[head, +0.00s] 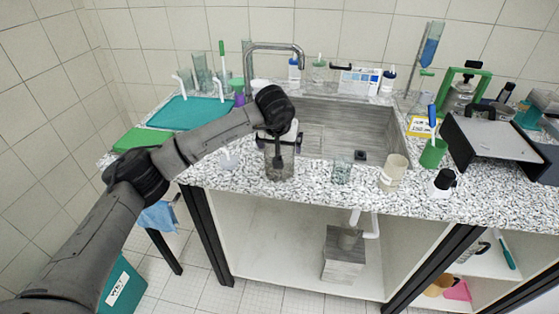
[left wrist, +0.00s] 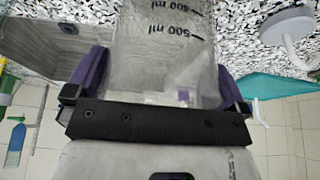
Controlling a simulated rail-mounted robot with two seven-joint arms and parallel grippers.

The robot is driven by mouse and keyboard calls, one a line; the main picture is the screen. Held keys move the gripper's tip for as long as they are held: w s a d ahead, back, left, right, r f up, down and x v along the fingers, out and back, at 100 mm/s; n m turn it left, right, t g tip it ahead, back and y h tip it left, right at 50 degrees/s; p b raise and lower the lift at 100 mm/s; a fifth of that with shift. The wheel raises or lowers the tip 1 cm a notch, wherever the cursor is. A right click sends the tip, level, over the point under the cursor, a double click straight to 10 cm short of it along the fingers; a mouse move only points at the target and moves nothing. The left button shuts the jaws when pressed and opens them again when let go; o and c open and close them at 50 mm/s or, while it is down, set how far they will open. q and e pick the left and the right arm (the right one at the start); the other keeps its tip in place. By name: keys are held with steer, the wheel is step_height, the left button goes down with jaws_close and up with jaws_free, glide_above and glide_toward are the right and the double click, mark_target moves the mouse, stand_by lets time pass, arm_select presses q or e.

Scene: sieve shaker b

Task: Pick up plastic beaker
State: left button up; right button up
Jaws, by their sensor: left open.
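A clear beaker (head: 279,170) with a dark tint stands upright on the speckled counter, in front of the sink. It fills the upper middle of the left wrist view, where the clear beaker (left wrist: 165,45) shows black marks at 400 and 500 ml. My left gripper (head: 280,143) is open at the beaker's upper part, and its arm comes down over it. In the left wrist view its purple-padded fingers (left wrist: 162,85) stand on either side of the beaker. I cannot tell whether either pad touches it. My right gripper is not in view.
A small glass (head: 341,171), a cream beaker (head: 393,173) and a dark-capped bottle (head: 441,183) stand along the counter's front edge to the right. The sink (head: 345,130) lies behind. A white funnel-like piece (head: 228,159) and a teal mat (head: 190,113) are to the left.

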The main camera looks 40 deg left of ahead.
arm_select(q)
steer(key=c, duration=0.9)
steer(key=shift+r, duration=0.1)
steer(key=shift+c, duration=0.2)
steer(key=shift+r, duration=0.1)
